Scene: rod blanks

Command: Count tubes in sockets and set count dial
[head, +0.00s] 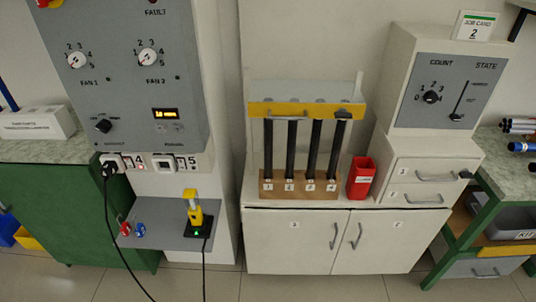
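Several dark upright tubes (312,150) stand in a row in a rack. Their lower ends meet a brown socket block (300,196) with small white labels. A yellow bar (305,109) crosses the rack in front of their tops. The count dial (431,97) is a black knob on the grey panel (408,116) at the right, under the word COUNT, with small numbers around it. I cannot tell its exact setting. A STATE slider (457,112) is to its right; its black knob is low. Neither of my grippers is in view.
A red bin (361,177) stands right of the rack on the white cabinet (315,256). A job card (473,26) reading 2 stands on the panel housing. At left are a fan control box (130,90), a shelf with a yellow tool (195,212), and hanging cables. Floor in front is clear.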

